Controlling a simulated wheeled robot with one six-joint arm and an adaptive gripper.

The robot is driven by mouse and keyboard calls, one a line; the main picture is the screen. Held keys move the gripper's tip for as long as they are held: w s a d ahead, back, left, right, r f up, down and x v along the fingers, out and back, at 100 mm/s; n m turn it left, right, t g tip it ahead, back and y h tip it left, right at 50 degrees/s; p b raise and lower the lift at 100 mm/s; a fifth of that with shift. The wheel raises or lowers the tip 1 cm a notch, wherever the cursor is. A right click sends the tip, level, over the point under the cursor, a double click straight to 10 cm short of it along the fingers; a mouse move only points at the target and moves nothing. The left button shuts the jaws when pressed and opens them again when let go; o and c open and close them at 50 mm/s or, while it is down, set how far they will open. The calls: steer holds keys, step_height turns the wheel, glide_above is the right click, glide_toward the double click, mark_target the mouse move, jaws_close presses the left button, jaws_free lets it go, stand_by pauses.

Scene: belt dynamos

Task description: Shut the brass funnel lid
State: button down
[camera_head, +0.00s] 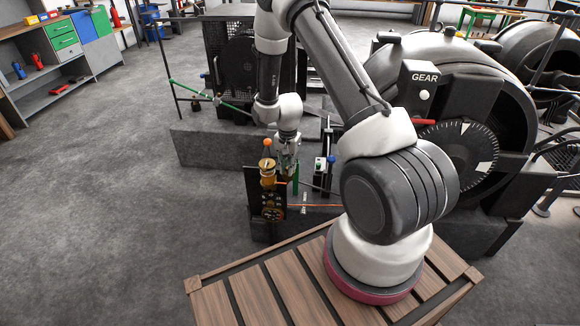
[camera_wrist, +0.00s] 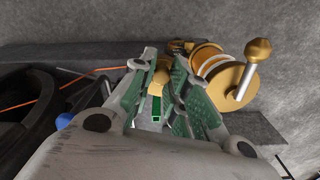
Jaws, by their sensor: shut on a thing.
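The brass funnel assembly (camera_head: 267,169) stands on a dark panel in the head view, with an orange ball above it. In the wrist view, a round brass body (camera_wrist: 208,62) with a pale band and a ball-ended handle (camera_wrist: 250,72) lies right of my fingers. My gripper (camera_head: 287,166) is just right of the brass assembly; its green pads (camera_wrist: 158,88) are closed around a small brass-coloured piece (camera_wrist: 160,77). I cannot tell whether this piece is the funnel lid. The fingers hide much of it, and the lid's angle is unclear.
A dark panel (camera_head: 268,209) with small round fittings is below the brass parts. An orange cable (camera_head: 312,206) runs to the right. Open floor (camera_head: 110,190) lies left.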

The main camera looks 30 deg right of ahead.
steer(key=shift+a+m, duration=0.1)
steer(key=shift+m, duration=0.2)
steer(key=shift+w, duration=0.1)
steer(key=c, duration=1.4)
jaws_free()
step_height(320, 180, up, 12)
